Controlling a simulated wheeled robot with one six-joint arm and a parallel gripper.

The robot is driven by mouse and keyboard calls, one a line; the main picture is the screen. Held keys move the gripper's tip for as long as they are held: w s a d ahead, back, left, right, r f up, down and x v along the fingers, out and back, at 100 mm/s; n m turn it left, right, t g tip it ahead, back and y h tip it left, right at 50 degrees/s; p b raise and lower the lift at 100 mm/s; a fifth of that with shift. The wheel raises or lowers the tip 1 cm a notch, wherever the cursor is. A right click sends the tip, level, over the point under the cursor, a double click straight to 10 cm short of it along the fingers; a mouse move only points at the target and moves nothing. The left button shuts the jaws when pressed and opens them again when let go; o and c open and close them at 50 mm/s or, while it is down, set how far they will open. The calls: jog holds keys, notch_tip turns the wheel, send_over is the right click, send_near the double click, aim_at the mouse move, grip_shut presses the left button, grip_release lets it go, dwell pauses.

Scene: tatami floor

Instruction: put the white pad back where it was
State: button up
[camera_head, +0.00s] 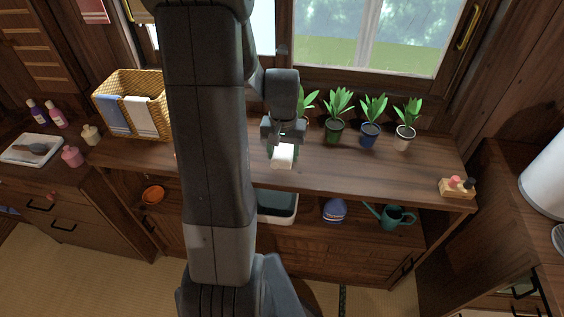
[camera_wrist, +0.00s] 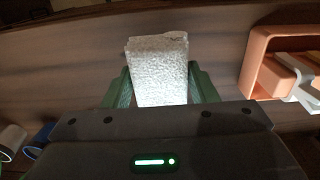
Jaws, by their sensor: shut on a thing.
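The white pad (camera_head: 282,157) is a small pale block with a rough, grainy face. In the wrist view the pad (camera_wrist: 160,68) sits between the two green fingers of my gripper (camera_wrist: 160,88), which is shut on it. In the head view my gripper (camera_head: 282,144) is over the wooden counter (camera_head: 340,172) under the window, in front of the row of potted plants. I cannot tell whether the pad touches the counter.
Green plants in a dark pot (camera_head: 335,131), a blue pot (camera_head: 370,134) and a white pot (camera_head: 404,138) stand along the back. An orange container (camera_wrist: 262,62) with items is close by. A wicker basket (camera_head: 130,88) stands left.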

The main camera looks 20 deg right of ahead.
aim_at(283, 150)
jog(key=shift+f, duration=2.3)
jog(key=shift+f, duration=0.1)
jog(key=shift+f, duration=0.15)
jog(key=o, duration=0.9)
jog(key=shift+o, duration=0.2)
jog(key=shift+r, duration=0.2)
notch_tip(283, 150, up, 12)
jog(key=shift+r, duration=0.1)
